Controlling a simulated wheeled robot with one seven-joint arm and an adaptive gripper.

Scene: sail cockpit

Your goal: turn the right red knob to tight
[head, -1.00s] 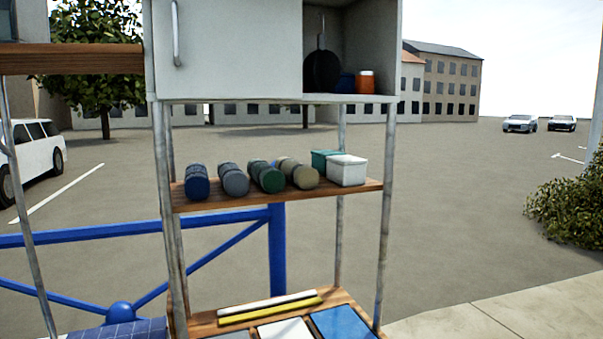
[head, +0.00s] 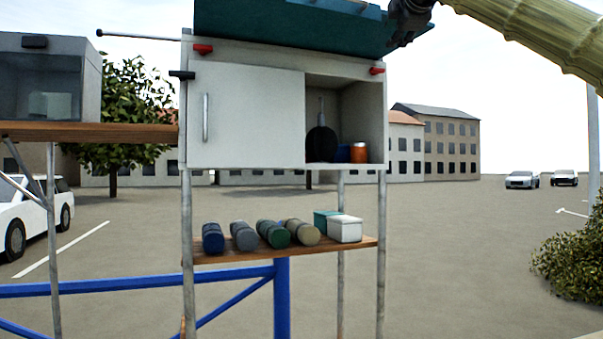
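The right red knob (head: 377,71) is small and sits at the upper right front corner of the white cabinet (head: 245,117). A second red knob (head: 203,49) sits at the cabinet's upper left corner. A dark teal panel (head: 290,27) lies tilted above the cabinet top. My gripper (head: 402,38) is a dark shape at the top of the head view, above and slightly right of the right knob and apart from it. It overlaps the panel's right end in the picture. Its fingers are too dark and small to tell open from shut.
The cabinet's right compartment is open and holds a black round object (head: 320,143) and an orange jar (head: 359,153). Below, a wooden shelf (head: 212,256) carries several rolls and two boxes. A dark-fronted box (head: 55,78) stands at left. Right of the cabinet is open air.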

